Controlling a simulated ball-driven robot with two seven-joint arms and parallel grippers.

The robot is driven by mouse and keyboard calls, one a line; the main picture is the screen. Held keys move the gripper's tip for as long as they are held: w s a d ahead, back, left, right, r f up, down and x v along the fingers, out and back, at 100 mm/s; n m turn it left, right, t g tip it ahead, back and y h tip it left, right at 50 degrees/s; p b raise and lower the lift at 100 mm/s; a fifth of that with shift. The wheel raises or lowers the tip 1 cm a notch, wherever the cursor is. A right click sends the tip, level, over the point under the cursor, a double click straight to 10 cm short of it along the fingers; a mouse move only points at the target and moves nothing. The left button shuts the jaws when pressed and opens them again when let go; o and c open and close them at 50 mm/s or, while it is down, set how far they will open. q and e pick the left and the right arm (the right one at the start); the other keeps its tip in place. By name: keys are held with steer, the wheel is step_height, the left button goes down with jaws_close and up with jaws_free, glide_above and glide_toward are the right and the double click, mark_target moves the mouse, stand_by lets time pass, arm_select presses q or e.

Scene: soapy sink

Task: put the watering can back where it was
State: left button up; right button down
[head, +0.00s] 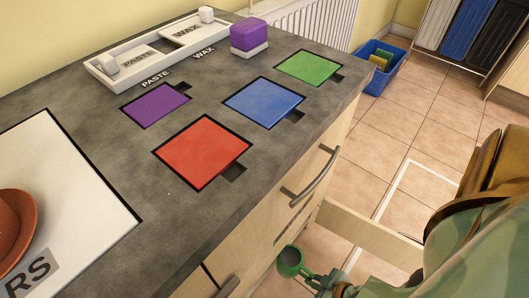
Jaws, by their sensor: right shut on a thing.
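The watering can appears to be the small green vessel (291,264) with a round, dark grey mouth, low at the bottom centre of the head view. My right gripper (313,277) is shut on it, beside the front of the wooden cabinet and below the counter top. Much of the vessel's shape is too small to tell. My left gripper is not in view.
The grey counter (95,120) carries red (202,151), blue (263,102), green (310,67) and purple (156,104) squares, a white tray (105,82) and a purple block (249,35). A cabinet handle (312,178) sticks out near my right arm. A blue bin (376,80) stands on the tiled floor.

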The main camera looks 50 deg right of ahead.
mark_target(283, 255)
steer(key=w, duration=1.1)
steer(key=shift+w+a+b, duration=0.1)
steer(key=shift+a+b, duration=0.3)
steer(key=shift+w, duration=0.75)
steer(key=w+b, duration=0.1)
steer(key=w, duration=0.2)
steer(key=shift+w+a, duration=0.15)
steer(key=shift+w, duration=0.05)
steer(key=shift+w+f+b, duration=0.1)
steer(key=shift+f+b, duration=0.55)
steer(key=shift+f, duration=0.15)
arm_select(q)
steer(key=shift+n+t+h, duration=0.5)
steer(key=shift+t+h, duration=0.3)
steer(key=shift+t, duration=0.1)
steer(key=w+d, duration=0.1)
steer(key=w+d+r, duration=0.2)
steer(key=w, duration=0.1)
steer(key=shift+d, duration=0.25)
arm_select(e)
steer(key=shift+w+r, duration=0.1)
steer(key=shift+r, duration=0.05)
steer(key=c, duration=1.5)
jaws_free()
steer(key=shift+o, duration=0.2)
